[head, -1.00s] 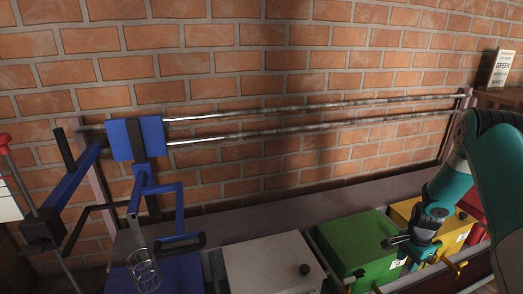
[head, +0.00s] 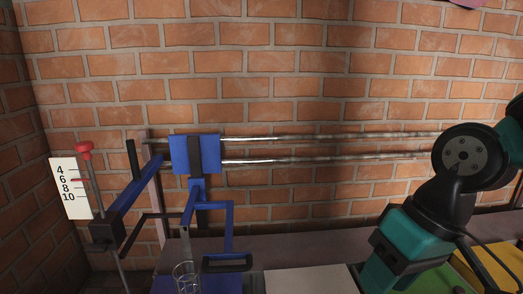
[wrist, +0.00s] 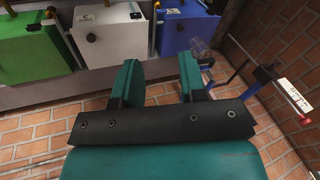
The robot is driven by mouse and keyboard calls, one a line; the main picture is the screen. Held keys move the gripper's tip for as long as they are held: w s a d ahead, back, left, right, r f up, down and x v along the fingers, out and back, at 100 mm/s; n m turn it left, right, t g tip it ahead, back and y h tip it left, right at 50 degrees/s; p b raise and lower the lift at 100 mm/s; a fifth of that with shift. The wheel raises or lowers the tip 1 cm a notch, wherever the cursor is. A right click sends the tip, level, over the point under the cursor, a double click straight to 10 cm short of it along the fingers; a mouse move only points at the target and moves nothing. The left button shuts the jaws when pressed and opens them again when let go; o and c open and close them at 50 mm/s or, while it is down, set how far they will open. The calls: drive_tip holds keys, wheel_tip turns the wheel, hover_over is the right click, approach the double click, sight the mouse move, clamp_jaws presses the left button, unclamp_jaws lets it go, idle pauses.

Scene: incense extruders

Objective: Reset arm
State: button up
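My gripper (wrist: 158,78) shows in the wrist view with its two teal fingers spread apart and nothing between them. It is open and empty, and it points toward the boxes, apart from them. In the head view my arm (head: 420,235) stands bent at the right, in front of the rails and boxes. The gripper itself cannot be made out in the head view.
A blue carriage (head: 196,154) sits on two metal rails (head: 330,137) along the brick wall. A wire basket (head: 186,278) hangs below it. White (wrist: 103,40), green (wrist: 30,50) and blue (wrist: 186,28) boxes stand in a row. A scale card (head: 70,188) is at left.

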drive_tip(key=s+a+r+n, duration=0.1)
drive_tip(key=s+a+n, duration=0.15)
drive_tip(key=s, duration=0.35)
wheel_tip(320, 180, up, 35)
drive_tip(key=p, duration=3.5)
drive_tip(key=shift+d, duration=0.35)
drive_tip(key=shift+s, duration=0.1)
